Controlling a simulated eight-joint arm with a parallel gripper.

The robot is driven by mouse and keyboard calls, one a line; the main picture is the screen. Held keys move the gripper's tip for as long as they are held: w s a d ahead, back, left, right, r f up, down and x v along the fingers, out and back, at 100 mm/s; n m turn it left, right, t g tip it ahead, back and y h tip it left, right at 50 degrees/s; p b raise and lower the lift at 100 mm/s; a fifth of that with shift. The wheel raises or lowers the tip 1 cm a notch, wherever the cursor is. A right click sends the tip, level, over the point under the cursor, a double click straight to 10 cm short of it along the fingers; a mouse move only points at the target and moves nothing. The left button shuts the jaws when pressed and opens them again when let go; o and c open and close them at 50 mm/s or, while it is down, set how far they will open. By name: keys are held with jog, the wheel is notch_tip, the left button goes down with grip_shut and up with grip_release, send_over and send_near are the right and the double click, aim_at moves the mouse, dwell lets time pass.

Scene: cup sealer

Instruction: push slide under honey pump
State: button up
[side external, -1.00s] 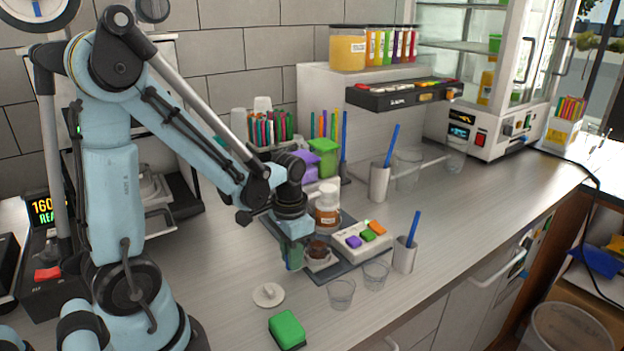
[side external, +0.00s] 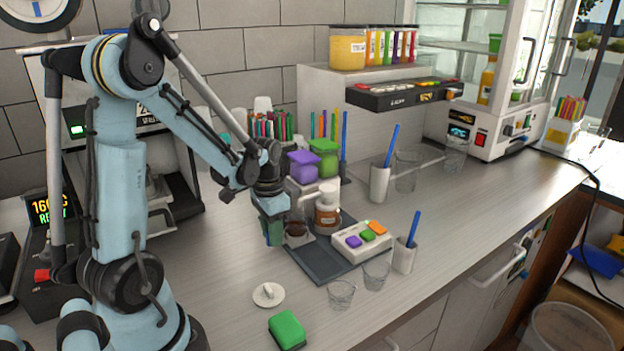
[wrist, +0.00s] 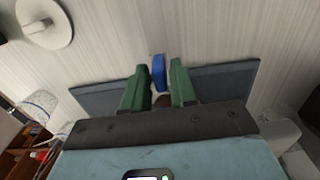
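The honey pump is probably the amber bottle with a white top (side external: 327,207), standing at the back of a dark base plate (side external: 322,264). The slide appears as a small pale carrier with a brown cup (side external: 297,230), at the left of the bottle. The slide is mostly hidden there.
A white lid (side external: 268,294) and a green block (side external: 287,330) lie in front. Purple and green containers (side external: 303,167) stand behind.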

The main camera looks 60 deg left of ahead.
jog(key=shift+o, duration=0.8)
jog(key=shift+r, duration=0.15)
notch_tip(320, 180, up, 12)
dwell(0.4)
jog(key=d+t, duration=0.7)
jog(key=d, duration=0.9)
jog(key=shift+w+d+f, duration=0.15)
jog(key=shift+d+f, duration=0.15)
jog(key=shift+f, duration=0.1)
jog(key=shift+o, duration=0.2)
